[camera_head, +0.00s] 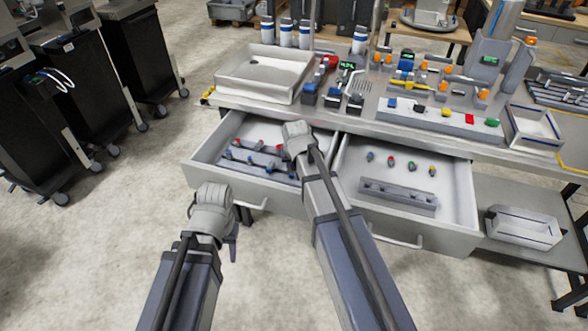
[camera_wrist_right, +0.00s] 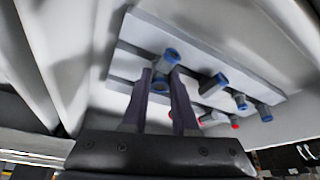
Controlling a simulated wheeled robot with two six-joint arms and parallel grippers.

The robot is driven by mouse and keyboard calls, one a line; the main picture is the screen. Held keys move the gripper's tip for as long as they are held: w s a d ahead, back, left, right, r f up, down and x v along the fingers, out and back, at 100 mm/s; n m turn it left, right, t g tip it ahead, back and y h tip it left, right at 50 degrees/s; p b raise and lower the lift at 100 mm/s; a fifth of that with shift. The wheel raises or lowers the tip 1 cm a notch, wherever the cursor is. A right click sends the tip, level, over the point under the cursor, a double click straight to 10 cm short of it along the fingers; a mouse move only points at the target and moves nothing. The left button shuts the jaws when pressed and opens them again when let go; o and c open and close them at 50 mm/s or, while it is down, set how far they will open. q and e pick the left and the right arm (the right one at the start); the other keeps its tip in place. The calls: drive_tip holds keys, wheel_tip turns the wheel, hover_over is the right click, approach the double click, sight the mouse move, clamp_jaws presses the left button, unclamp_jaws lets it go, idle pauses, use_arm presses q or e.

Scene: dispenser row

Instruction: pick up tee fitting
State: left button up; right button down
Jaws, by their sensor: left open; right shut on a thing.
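My right gripper (camera_wrist_right: 162,78) reaches down into the open left drawer (camera_head: 208,156) and is shut on a grey fitting with blue ends, the tee fitting (camera_wrist_right: 170,56). The fitting sits between the fingertips, over the grey slotted rack (camera_wrist_right: 132,62); I cannot tell whether it still touches the rack. In the head view my right arm hides the held fitting. My left gripper (camera_head: 232,247) is open and empty in front of the left drawer, above the floor.
More blue-ended fittings (camera_wrist_right: 216,84) and red-ended ones lie by the rack to the right. The open right drawer (camera_head: 455,190) holds several small coloured parts and a grey rack (camera_head: 398,196). The worktop carries a white tray (camera_head: 262,90) and dispensers.

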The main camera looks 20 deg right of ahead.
wheel_tip(320, 180, up, 10)
drive_tip(key=p, duration=1)
use_arm(q)
wheel_tip(320, 180, up, 10)
use_arm(e)
drive_tip(key=shift+d, duration=0.1)
